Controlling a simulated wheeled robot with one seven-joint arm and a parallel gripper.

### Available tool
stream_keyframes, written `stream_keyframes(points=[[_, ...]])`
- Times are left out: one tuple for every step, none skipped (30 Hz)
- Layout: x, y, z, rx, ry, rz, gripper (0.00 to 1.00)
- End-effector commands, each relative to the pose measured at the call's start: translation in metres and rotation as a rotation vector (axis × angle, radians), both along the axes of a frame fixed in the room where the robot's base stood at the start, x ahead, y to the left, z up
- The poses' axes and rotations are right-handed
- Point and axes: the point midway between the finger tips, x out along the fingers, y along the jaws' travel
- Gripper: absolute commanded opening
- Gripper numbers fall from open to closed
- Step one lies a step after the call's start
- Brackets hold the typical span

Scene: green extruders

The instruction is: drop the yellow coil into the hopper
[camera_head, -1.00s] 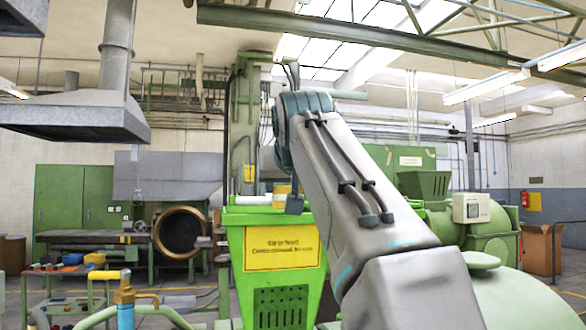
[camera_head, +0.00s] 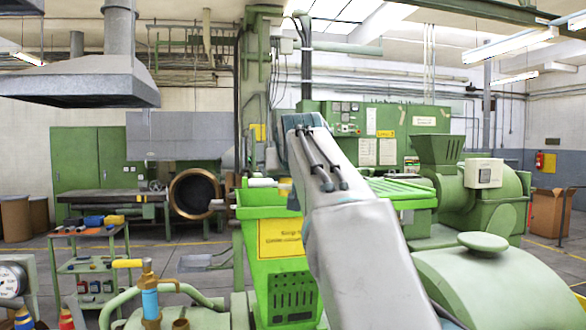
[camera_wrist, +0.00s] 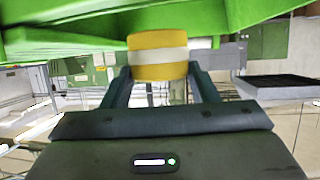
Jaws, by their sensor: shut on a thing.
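The yellow coil (camera_wrist: 157,70), yellow with a white band around its middle, sits between the two fingers of my gripper (camera_wrist: 158,75) in the wrist view. My gripper is shut on it. Bright green surfaces, seemingly the hopper, fill the top of the wrist view close to the coil. In the head view the bright green hopper (camera_head: 286,275) has a yellow sign and a slotted grille on its front. My arm covers its right part. My gripper is mostly hidden behind my arm near the hopper's top edge. I cannot tell whether the coil is over the opening.
A green domed machine (camera_head: 490,280) fills the right foreground. A green extruder (camera_head: 480,190) stands behind it. A tool trolley (camera_head: 90,265) and a pipe with a brass valve (camera_head: 150,295) are at the left. Open floor lies between the trolley and the back table.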

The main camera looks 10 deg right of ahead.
Motion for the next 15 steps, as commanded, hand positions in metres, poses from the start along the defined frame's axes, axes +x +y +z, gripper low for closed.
stream_keyframes(points=[[0.0004,0.0000,0.0003,0.000,-0.001,0.000,0.24],[0.0005,0.0001,0.0001,0.000,-0.001,0.000,0.24],[0.0005,0.0002,-0.0001,0.000,-0.001,0.000,0.24],[0.0005,0.0002,-0.0001,0.000,-0.001,0.000,0.24],[0.0005,0.0002,-0.0002,0.000,-0.001,0.000,0.24],[0.0004,0.0002,-0.0002,0.000,-0.001,0.000,0.24],[0.0004,0.0001,-0.0001,0.000,-0.001,0.000,0.24],[0.0004,0.0001,-0.0001,0.000,-0.001,0.000,0.59],[0.0004,0.0001,-0.0001,0.000,-0.001,0.000,0.70],[0.0003,0.0002,0.0000,0.000,-0.001,0.000,0.78],[0.0003,0.0001,0.0000,0.000,-0.001,0.000,0.79],[0.0003,0.0001,0.0000,0.000,-0.001,0.000,0.79],[0.0003,0.0001,0.0000,0.000,-0.001,0.000,0.79],[0.0003,0.0001,0.0000,0.000,-0.001,0.000,0.79],[0.0003,0.0001,0.0000,0.000,-0.001,0.000,0.79]])
